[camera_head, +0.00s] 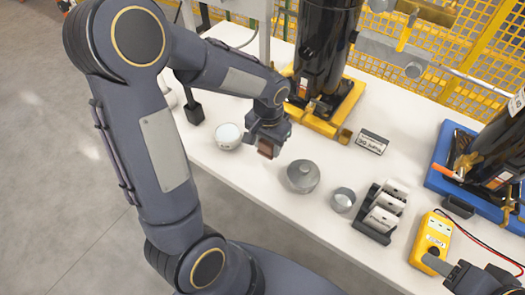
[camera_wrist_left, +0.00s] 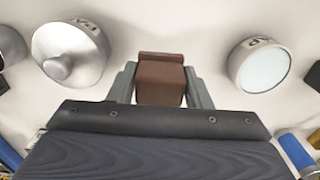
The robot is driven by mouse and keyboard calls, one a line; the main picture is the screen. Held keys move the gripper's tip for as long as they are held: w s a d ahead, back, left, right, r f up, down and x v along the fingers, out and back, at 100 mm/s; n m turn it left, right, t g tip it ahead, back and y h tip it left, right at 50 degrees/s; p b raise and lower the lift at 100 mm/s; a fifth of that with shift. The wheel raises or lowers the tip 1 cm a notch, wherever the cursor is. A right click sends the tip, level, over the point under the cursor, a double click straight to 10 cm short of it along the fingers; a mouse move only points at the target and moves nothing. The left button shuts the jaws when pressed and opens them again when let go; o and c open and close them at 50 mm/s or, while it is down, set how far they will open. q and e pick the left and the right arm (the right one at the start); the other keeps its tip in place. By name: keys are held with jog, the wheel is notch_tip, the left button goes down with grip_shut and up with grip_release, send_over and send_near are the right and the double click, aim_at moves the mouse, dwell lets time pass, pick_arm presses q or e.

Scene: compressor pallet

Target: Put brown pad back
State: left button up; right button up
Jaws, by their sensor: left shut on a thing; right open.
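My left gripper (camera_head: 266,142) is over the white table, between a white-topped round container and a grey lidded bowl. It is shut on the brown pad (camera_head: 266,149), a small brown block. In the left wrist view the brown pad (camera_wrist_left: 160,80) sits between the two grey fingers of my left gripper (camera_wrist_left: 161,85). I cannot tell whether the pad touches the table. My right gripper (camera_head: 488,280) shows at the lower right corner, beside the yellow multimeter.
Near the left gripper are the white-topped container (camera_head: 228,136) and the grey lidded bowl (camera_head: 303,176). A small metal cup (camera_head: 343,200), a black rack (camera_head: 372,233) and a yellow multimeter (camera_head: 430,240) stand to the right. Black compressors stand on a yellow base (camera_head: 322,124) and a blue tray (camera_head: 437,180).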

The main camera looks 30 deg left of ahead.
aim_at(262, 160)
pick_arm(q)
jog(key=shift+w+a+f, duration=0.15)
jog(key=shift+a+f, duration=0.45)
jog(key=shift+f, duration=0.1)
jog(key=f, duration=0.3)
jog(key=shift+w+a, duration=0.1)
jog(key=shift+a, duration=0.3)
jog(key=shift+f+b, duration=0.3)
jog(key=shift+f, duration=0.2)
jog(key=shift+f, duration=0.1)
jog(key=shift+f, duration=0.15)
jog(key=o, duration=1)
